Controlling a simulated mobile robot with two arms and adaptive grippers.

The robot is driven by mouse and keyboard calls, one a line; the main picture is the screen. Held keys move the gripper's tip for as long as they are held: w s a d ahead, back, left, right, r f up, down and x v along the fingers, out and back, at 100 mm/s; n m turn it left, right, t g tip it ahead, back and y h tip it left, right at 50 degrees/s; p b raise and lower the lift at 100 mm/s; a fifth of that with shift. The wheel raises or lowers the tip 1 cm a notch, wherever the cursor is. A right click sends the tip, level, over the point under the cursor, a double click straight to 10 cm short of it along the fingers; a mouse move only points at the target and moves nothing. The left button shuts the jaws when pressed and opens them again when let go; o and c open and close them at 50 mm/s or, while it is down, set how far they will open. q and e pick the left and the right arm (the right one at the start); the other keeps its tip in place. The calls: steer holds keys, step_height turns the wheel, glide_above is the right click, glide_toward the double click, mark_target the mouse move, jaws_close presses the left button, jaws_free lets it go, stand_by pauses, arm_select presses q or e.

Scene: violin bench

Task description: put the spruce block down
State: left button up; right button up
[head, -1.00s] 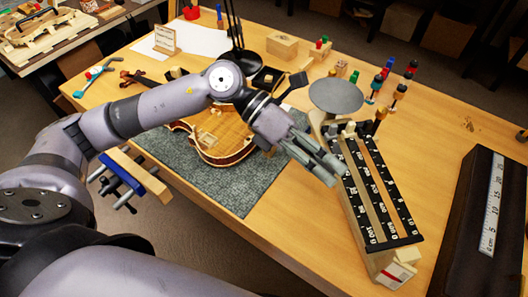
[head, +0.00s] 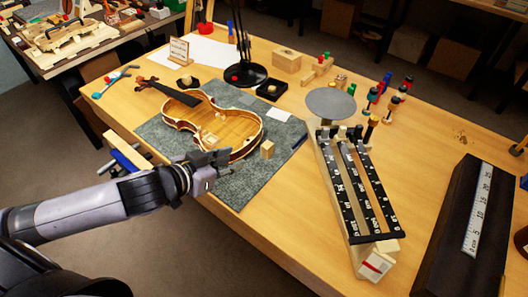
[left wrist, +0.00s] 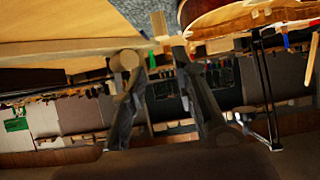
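A small pale wooden block (head: 267,149), which looks like the spruce block, stands on the grey-green mat (head: 240,187) just right of the violin body (head: 228,127). In the left wrist view a pale block (left wrist: 160,24) shows beyond the gap between my fingertips. My left gripper (head: 214,162) is over the front part of the mat, left of the block and apart from it. In the left wrist view its two fingers (left wrist: 152,62) are spread with nothing between them. My right gripper is not in view.
A scale with a round grey pan (head: 335,103) and black numbered beams (head: 362,190) stands to the right. A long black case with a ruler (head: 470,225) lies at the far right. Several coloured-handled tools (head: 385,88) stand behind the scale. The bench between scale and case is clear.

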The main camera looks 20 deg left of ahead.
arm_select(q)
glide_toward(265, 146)
steer(key=x, duration=0.5)
steer(key=shift+d+p, duration=0.1)
steer(key=shift+p, duration=0.3)
steer(key=shift+w+d+f, duration=0.25)
steer(key=shift+w+f, duration=0.15)
steer(key=shift+w, duration=0.15)
steer(key=x, duration=0.4)
steer(key=shift+w+f+p, duration=0.15)
steer(key=shift+w+p, duration=0.1)
steer(key=shift+p, duration=0.05)
steer(key=shift+c, duration=0.3)
steer(key=c, duration=0.5)
step_height(265, 146, up, 20)
steer(key=shift+p, duration=0.45)
